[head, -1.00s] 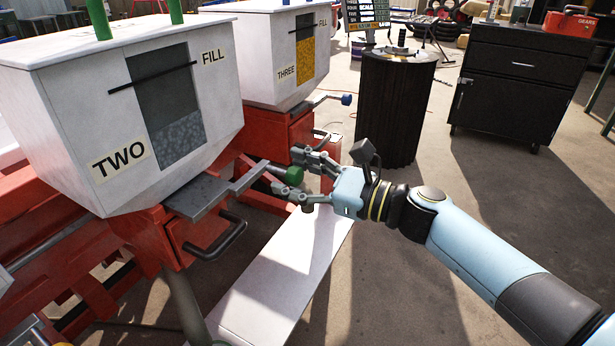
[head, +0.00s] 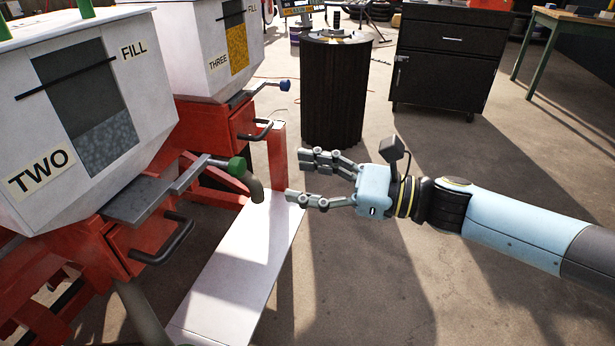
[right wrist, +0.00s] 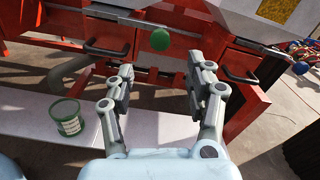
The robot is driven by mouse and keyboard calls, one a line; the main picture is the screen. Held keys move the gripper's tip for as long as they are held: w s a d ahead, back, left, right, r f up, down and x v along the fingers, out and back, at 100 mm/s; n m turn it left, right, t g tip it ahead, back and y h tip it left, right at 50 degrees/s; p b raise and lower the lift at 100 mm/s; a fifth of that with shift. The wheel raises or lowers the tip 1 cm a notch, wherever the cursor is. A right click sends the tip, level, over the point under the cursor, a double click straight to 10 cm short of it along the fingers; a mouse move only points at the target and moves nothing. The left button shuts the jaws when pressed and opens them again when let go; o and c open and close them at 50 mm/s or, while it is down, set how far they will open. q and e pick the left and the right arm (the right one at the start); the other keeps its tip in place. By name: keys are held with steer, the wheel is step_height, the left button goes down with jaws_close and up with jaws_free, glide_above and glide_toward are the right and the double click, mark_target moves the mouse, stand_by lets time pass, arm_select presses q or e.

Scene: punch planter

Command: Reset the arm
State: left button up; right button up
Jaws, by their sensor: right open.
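My right gripper (head: 305,178) is open and empty in the head view, with its fingers pointing left toward the hoppers. It is to the right of the green knob (head: 237,167) on the slide handle of hopper TWO (head: 75,115), with a clear gap between them. In the right wrist view both fingers (right wrist: 158,85) are spread, and the green knob (right wrist: 160,40) shows beyond them. My left gripper does not show in either view.
Hopper THREE (head: 205,50) has a blue knob (head: 285,86). A white board (head: 235,275) lies below the hoppers. A green bucket (right wrist: 68,118) stands on it in the right wrist view. A black bin (head: 335,95) and black cabinet (head: 447,60) stand behind. Floor at the right is clear.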

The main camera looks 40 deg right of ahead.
steer(key=s+f+n+g+h+p, duration=0.1)
steer(key=s+f+n+g+h, duration=0.1)
steer(key=s+f, duration=0.6)
steer(key=s+d+f+n+g+h+p, duration=0.1)
steer(key=s+f+n+g+h+p, duration=0.15)
steer(key=f, duration=0.85)
steer(key=s+f+n+g+h+p, duration=0.1)
steer(key=s+f+n+g+h, duration=0.15)
steer(key=s+f, duration=0.55)
steer(key=s+d+f+n+g+h, duration=0.1)
steer(key=s+f+n+g, duration=0.1)
steer(key=s+f+n, duration=0.2)
steer(key=s+d+f+n+g+h, duration=0.1)
steer(key=s+f+n, duration=0.3)
steer(key=s+n, duration=0.4)
steer(key=s+d+f+n+g+h+p, duration=0.1)
steer(key=s+f+n, duration=0.4)
steer(key=s, duration=0.8)
steer(key=d+n+g+h, duration=0.1)
steer(key=g+h, duration=0.1)
steer(key=shift+n+g, duration=0.4)
steer(key=shift+f, duration=0.1)
